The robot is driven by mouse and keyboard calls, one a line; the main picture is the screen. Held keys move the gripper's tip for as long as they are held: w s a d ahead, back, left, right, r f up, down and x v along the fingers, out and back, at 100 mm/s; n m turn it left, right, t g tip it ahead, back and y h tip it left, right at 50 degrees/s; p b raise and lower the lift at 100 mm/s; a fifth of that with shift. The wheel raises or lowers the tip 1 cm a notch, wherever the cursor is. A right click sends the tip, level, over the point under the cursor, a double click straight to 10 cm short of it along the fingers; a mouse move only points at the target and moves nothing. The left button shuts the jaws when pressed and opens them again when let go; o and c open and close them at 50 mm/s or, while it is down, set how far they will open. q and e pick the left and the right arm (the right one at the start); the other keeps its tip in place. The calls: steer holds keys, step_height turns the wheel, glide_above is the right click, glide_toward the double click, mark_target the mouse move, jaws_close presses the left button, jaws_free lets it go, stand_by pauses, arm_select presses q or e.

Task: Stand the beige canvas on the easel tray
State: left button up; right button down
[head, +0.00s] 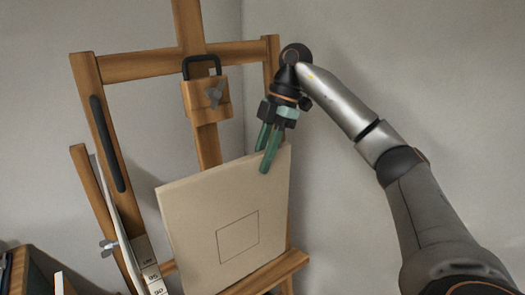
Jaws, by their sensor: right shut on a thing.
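The beige canvas (195,220) is a flat square panel with a thin dark square outline on its face. It is near upright in front of the wooden easel, with its lower edge at the easel tray (272,273). I cannot tell whether that edge touches the tray. My right gripper (263,160) comes from above and is shut on the canvas's top edge, right of its middle. One green finger is in front of the canvas and the other is behind it. My left gripper is not in view.
The easel's wooden clamp block (206,98) with a dark handle sits on the mast above the canvas. Bare wall lies behind and to the right.

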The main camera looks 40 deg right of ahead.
mark_target(263, 183)
steer(key=shift+f+b, duration=0.65)
steer(key=shift+f, duration=2.65)
steer(key=c, duration=0.6)
jaws_free()
steer(key=shift+c, duration=0.2)
steer(key=p+v, duration=0.1)
steer(key=v, duration=0.7)
steer(key=shift+r, duration=0.1)
steer(key=shift+v, duration=2.15)
steer(key=shift+s, duration=0.1)
steer(key=shift+s, duration=0.1)
